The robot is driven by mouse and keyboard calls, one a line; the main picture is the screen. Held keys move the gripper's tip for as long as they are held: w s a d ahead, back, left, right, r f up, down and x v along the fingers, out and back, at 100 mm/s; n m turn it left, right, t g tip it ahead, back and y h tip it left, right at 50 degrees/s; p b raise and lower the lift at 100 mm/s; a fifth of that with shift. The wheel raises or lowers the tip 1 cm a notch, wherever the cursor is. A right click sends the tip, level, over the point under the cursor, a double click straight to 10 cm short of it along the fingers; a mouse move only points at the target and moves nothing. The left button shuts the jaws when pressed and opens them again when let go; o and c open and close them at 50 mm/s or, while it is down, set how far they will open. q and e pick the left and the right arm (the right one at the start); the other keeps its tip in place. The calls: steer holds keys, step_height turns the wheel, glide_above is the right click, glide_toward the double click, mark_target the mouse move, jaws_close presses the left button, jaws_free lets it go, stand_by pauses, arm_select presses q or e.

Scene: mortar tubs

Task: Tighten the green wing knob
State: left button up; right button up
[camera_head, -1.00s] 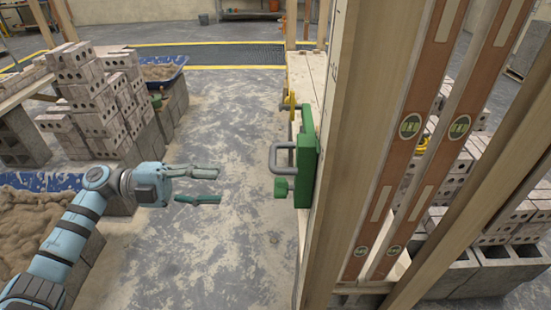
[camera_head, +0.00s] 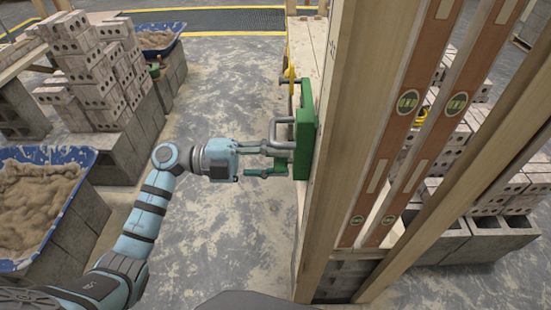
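The green wing knob (camera_head: 281,168) sticks out to the left from the lower part of a green box (camera_head: 305,137) mounted on a wooden post. A grey D-shaped handle (camera_head: 279,127) sits on the box just above the knob. My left gripper (camera_head: 272,160) comes in from the left with its two fingers apart. The upper finger is level with the handle's lower bar, and the lower finger is close to the knob. The fingertips overlap the knob in the picture, so I cannot tell whether they touch it. My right gripper is not in view.
Two spirit levels (camera_head: 393,140) hang in the timber frame right of the box. A yellow part (camera_head: 290,75) is behind the box. At left are a blue tub (camera_head: 75,160) of mortar and stacked bricks (camera_head: 95,70). Open floor lies beneath my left arm.

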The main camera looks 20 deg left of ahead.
arm_select(q)
jaws_close()
steer(key=shift+f+m+b, duration=0.15)
steer(key=shift+m+b, duration=0.15)
steer(key=shift+b, duration=0.1)
steer(key=m+b, duration=0.2)
steer(key=shift+m, duration=0.3)
steer(key=shift+o, duration=1.9)
jaws_free()
